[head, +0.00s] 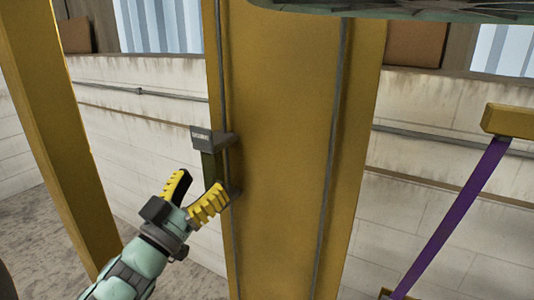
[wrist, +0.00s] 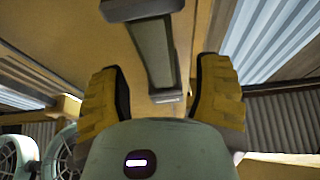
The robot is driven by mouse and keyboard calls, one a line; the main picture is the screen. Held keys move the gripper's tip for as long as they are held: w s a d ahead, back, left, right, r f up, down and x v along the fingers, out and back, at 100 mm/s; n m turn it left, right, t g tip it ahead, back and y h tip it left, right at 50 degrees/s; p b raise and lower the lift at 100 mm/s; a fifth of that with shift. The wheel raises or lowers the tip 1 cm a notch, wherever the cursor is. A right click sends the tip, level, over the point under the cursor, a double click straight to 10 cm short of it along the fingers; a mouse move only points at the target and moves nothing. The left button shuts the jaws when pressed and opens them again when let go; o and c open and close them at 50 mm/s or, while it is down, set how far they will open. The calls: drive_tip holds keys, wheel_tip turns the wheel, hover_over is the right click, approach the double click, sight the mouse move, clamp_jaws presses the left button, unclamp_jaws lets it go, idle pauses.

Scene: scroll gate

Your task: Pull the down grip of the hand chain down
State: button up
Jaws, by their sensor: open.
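A dark green grip bar (head: 210,165) with a grey labelled block (head: 212,137) at its top hangs at the left edge of the yellow column; the label is too small to read. A thin grey vertical line (head: 222,75), perhaps the hand chain, runs beside it. My gripper (head: 199,182) is open, just below and in front of the bar in the head view. In the wrist view the bar (wrist: 156,52) shows beyond and between the open yellow fingers of my gripper (wrist: 160,88). Nothing appears held; contact cannot be told.
The wide yellow column (head: 280,120) stands close behind the grip, with a second grey vertical line (head: 330,150) on it. Another yellow post (head: 50,120) stands at left. A purple strap (head: 455,215) hangs from a yellow block (head: 508,121) at right.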

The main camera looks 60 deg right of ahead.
sight(219, 163)
drive_tip(key=p+x, duration=0.1)
drive_tip(key=x, duration=0.3)
drive_tip(key=shift+s+r+p, duration=0.1)
drive_tip(key=shift+r+p, duration=0.1)
drive_tip(key=shift+p, duration=0.1)
drive_tip(key=shift+d+r+p, duration=0.15)
drive_tip(key=shift+d+p, duration=0.15)
drive_tip(key=shift+d, duration=0.55)
clamp_jaws()
